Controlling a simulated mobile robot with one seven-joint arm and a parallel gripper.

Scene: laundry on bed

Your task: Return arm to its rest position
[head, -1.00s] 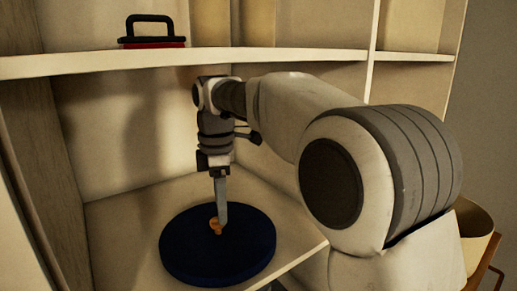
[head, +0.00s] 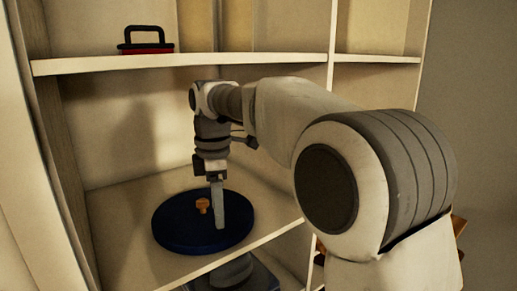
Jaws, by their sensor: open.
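My gripper (head: 218,220) points straight down over the round dark blue object (head: 170,232) on the lower shelf. Its fingertips are low over the blue top, to the right of a small orange knob-like thing (head: 203,205). Only one finger shows clearly from this side, and nothing shows held in it. I cannot tell whether the fingertip touches the blue surface. My arm reaches in from the right, bent at the elbow.
A pale shelf unit surrounds my arm, with an upper shelf (head: 255,61) above the wrist. A black-handled red item (head: 147,43) sits on that shelf at left. An upright divider (head: 331,30) stands at right. A dark grey object (head: 232,272) shows below the lower shelf.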

